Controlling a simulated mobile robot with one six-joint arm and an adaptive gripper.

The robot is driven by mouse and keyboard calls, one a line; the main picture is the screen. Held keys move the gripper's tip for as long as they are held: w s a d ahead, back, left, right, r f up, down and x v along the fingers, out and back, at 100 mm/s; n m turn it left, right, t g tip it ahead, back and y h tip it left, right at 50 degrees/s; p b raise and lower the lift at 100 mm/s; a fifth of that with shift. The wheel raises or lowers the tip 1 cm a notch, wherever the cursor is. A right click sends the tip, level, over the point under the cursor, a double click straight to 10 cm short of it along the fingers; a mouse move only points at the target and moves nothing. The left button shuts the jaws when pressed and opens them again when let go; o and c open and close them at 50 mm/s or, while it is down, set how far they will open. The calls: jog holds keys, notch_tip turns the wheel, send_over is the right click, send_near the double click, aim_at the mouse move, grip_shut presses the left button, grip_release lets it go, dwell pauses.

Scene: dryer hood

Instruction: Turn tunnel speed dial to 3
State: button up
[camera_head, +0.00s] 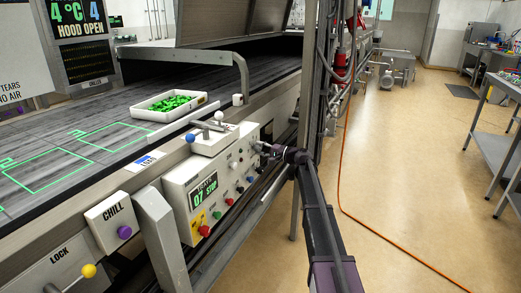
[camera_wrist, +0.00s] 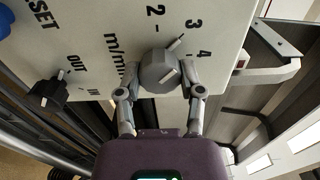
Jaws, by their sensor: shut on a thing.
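The grey tunnel speed dial (camera_wrist: 158,74) is on the white control panel (camera_wrist: 95,35), with printed numbers 2, 3 and 4 around it. A light mark at its upper edge points up and right, roughly toward the 3; its exact setting is hard to tell. My gripper (camera_wrist: 160,88) has a finger on each side of the dial and is shut on it. In the head view, my gripper (camera_head: 266,149) is at the right edge of the control box (camera_head: 205,185); the dial is hidden there.
A black OUT/IN switch (camera_wrist: 47,92) sits left of the dial in the wrist view. A metal bracket (camera_wrist: 270,73) projects at the right. In the head view, a tray of green pieces (camera_head: 168,105) rests on the belt; an orange hose (camera_head: 342,180) crosses the open floor.

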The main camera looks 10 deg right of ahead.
jog(key=shift+a, duration=0.1)
dwell(0.3)
jog(key=o, duration=1.2)
jog(key=shift+c, duration=0.2)
jog(key=v, duration=1.2)
